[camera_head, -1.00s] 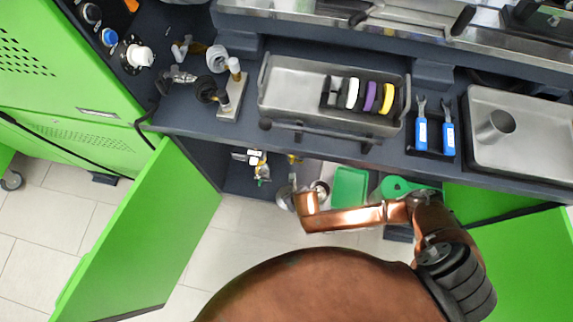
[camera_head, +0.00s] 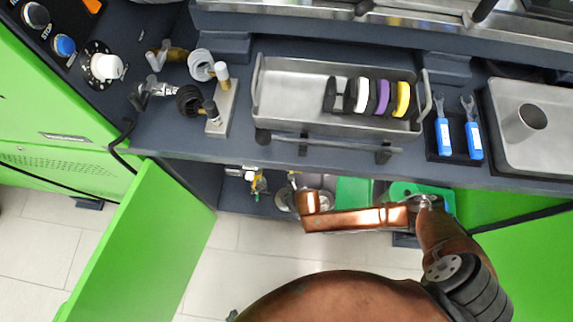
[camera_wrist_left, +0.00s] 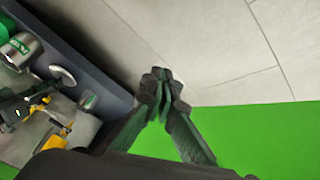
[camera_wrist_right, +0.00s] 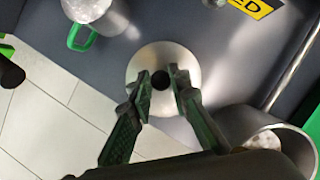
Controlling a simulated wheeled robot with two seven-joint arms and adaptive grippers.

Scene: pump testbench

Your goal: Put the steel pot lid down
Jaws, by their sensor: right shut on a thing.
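The steel pot lid (camera_wrist_right: 162,52) is a round grey disc with a dark centre knob in the right wrist view. My right gripper (camera_wrist_right: 160,83) is shut at that knob, over the dark cabinet floor. I cannot tell whether the lid touches the floor. In the head view my copper arm hides the right gripper. My left gripper (camera_wrist_left: 163,82) has its fingertips together, with nothing seen between them, beside the cabinet's floor edge. Only a small dark tip of it (camera_head: 233,315) shows at the bottom of the head view.
An open steel pot (camera_wrist_right: 268,138) lies close right of the lid in the right wrist view. A green-handled vessel (camera_wrist_right: 82,36) is at upper left. The open green door (camera_head: 140,245) stands left of the cabinet. A steel tray (camera_head: 290,95) with coloured discs is on the bench above.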

